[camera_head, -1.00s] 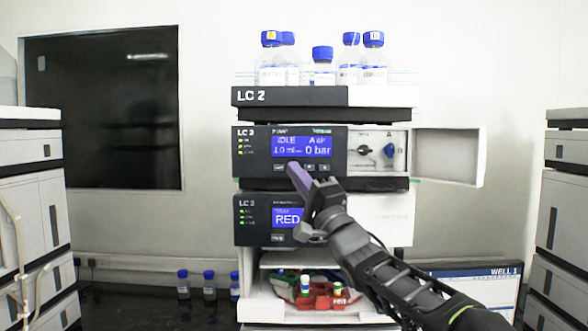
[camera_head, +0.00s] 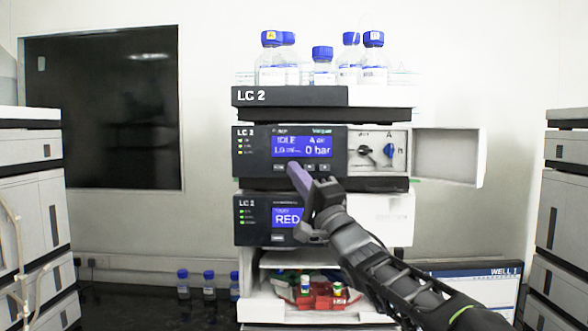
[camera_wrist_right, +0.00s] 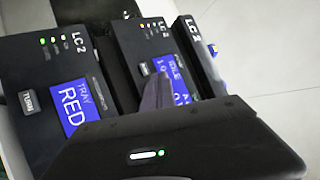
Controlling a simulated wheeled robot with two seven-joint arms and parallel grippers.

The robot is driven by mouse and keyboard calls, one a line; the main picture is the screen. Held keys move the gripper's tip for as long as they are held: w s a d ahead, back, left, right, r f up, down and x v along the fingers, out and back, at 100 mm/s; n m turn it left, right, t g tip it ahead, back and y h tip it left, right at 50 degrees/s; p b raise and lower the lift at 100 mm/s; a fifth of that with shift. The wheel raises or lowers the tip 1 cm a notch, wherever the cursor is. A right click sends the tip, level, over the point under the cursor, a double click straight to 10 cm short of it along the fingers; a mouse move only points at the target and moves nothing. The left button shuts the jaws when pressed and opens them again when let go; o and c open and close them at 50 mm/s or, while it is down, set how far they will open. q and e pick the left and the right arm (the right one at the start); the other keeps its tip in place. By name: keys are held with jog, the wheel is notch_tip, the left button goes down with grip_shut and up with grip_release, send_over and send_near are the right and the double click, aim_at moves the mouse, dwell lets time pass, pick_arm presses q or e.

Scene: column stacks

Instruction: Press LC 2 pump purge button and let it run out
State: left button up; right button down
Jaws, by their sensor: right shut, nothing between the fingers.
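The LC 2 pump module (camera_head: 258,157) is in the middle of the stack, with a blue display (camera_head: 301,147) reading IDLE and 0 bar. A row of small buttons (camera_head: 310,168) lies under that display. My right gripper (camera_head: 293,166) is shut and empty, its tips at or just in front of the left part of this row. It hides part of the row, and I cannot tell whether it touches a button. In the right wrist view the fingers (camera_wrist_right: 156,92) point at the pump module's face beside its display (camera_wrist_right: 172,80). My left gripper is not in view.
Below the pump is a module whose display (camera_head: 288,217) reads RED. Blue-capped bottles (camera_head: 322,68) stand on top. An open door (camera_head: 449,157) juts out right of the pump beside two valve knobs. A red tray (camera_head: 318,297) with vials sits in the lower bay. Other stacks flank both sides.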

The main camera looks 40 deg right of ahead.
jog(key=shift+w, duration=0.1)
jog(key=shift+w+d+p, duration=0.25)
jog(key=shift+w+p, duration=0.05)
jog(key=shift+w+d+p, duration=0.25)
jog(key=shift+w+p, duration=0.05)
dwell(0.9)
dwell(0.3)
jog(key=shift+s+a+b, duration=0.5)
jog(key=shift+s+b, duration=0.05)
jog(key=shift+s, duration=0.15)
